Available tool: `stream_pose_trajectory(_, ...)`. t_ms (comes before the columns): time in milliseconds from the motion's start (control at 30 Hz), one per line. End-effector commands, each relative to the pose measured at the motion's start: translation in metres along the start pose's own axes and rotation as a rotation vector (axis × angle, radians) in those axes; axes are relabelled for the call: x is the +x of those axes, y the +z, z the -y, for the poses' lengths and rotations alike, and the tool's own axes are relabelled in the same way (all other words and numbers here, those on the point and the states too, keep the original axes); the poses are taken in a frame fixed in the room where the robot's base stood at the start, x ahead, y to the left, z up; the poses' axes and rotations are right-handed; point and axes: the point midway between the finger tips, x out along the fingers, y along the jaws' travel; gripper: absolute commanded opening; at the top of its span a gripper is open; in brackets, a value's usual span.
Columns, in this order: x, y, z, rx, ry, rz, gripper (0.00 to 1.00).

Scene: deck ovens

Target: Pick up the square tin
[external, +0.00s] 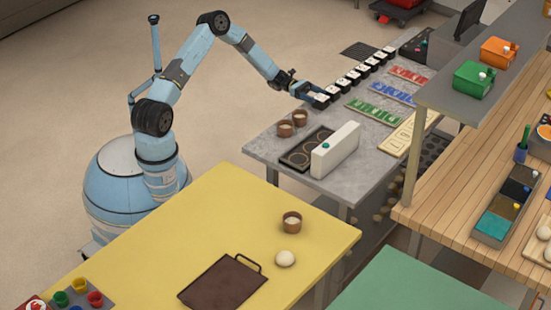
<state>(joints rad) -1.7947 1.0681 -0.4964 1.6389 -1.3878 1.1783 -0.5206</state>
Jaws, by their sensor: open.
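My gripper (308,91) is open at the end of my outstretched arm, at the left edge of the grey counter. It is low, close beside the nearest of a row of small dark square pieces with pale tops (321,100). I cannot tell whether its fingers touch or surround this piece. The row runs away to the back right. No piece is clearly recognisable as the square tin; the pieces are too small to tell.
On the grey counter (260,152) are brown cups (285,128), a dark tray with rings (307,148), a white upright box (335,150) and green, blue and red racks (374,111). A raised shelf (440,95) stands right. The yellow table (215,215) holds a dark board (222,284).

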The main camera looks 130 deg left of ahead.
Motion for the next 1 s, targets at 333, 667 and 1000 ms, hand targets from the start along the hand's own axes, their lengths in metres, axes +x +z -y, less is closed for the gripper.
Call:
stream_pose_trajectory(333, 0.033, -0.002, -0.003, 0.0, -0.002, 0.001, 0.77)
stream_pose_trajectory(667, 0.052, -0.002, -0.003, 0.001, 0.001, 0.0, 0.77)
stream_pose_trajectory(1000, 0.052, -0.002, -0.003, 0.001, 0.0, 0.0, 0.51)
